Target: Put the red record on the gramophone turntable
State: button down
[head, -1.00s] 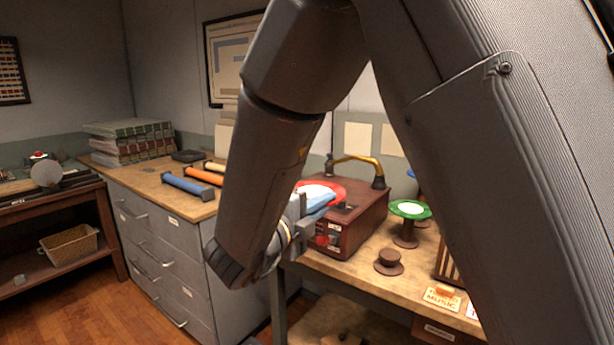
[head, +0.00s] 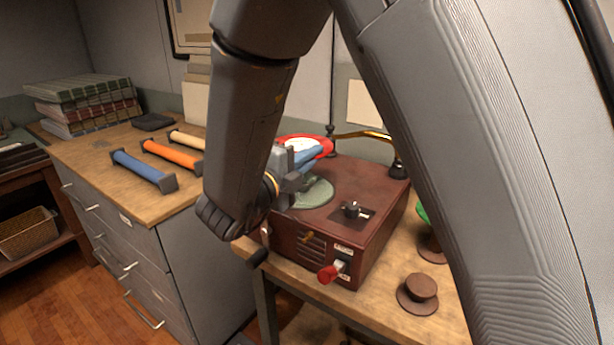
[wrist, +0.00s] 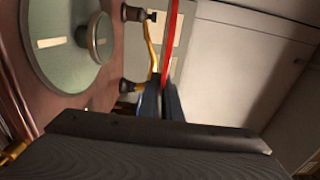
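The red record (head: 325,147), with a white label, is held above the gramophone (head: 350,202), a dark red-brown box. It shows edge-on as a thin red strip in the wrist view (wrist: 171,45). My gripper (head: 318,160) is shut on the record, its blue fingers pinching the rim; they also show in the wrist view (wrist: 160,98). The grey-green turntable (head: 312,193) is bare, with its round centre piece visible in the wrist view (wrist: 98,38). The record is apart from it. My arm hides part of the turntable and gramophone in the head view.
The gramophone's golden tone arm (head: 362,134) is at the back of the box. A red knob (head: 328,273) sticks out at its front. An empty brown stand (head: 418,292) and a green record (head: 423,213) on another stand are to the right.

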jog(key=shift+f+p, duration=0.85)
jog(key=shift+f, duration=3.05)
jog(key=shift+f, duration=0.1)
jog(key=shift+f, duration=0.15)
jog(key=c, duration=2)
grip_release()
jog(key=shift+r, duration=0.3)
jog(key=shift+b+v, duration=1.6)
jog(key=shift+v, duration=4.4)
